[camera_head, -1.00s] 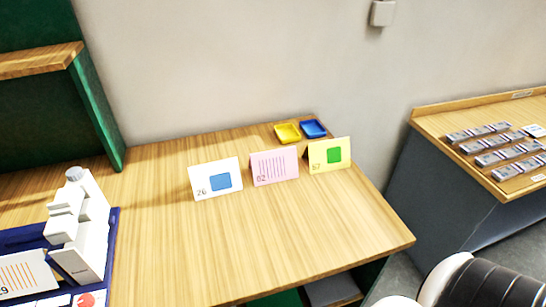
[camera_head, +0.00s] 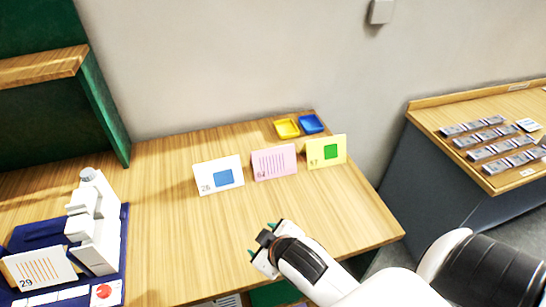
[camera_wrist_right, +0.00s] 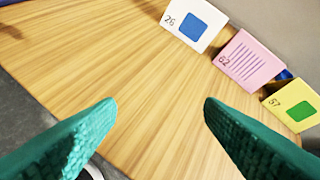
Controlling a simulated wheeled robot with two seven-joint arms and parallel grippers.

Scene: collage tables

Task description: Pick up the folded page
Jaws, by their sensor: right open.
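Three folded pages stand like tents in a row on the wooden table. The white page (camera_head: 219,176) has a blue square and a number that looks like 26. The pink page (camera_head: 274,163) has purple lines and the number 62. The yellow page (camera_head: 325,152) has a green square and the number 57. In the right wrist view the white (camera_wrist_right: 194,22), pink (camera_wrist_right: 249,60) and yellow (camera_wrist_right: 291,112) pages stand beyond the fingers. My right gripper (camera_head: 265,247) is open and empty over the table's front part, apart from the pages. My left gripper is not in view.
A yellow tray (camera_head: 287,128) and a blue tray (camera_head: 311,123) lie behind the pages. At the left, a blue mat (camera_head: 37,236) holds a white device (camera_head: 95,225) and a cream card numbered 29 (camera_head: 40,270). The table between is clear. Another table (camera_head: 478,116) stands at the right.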

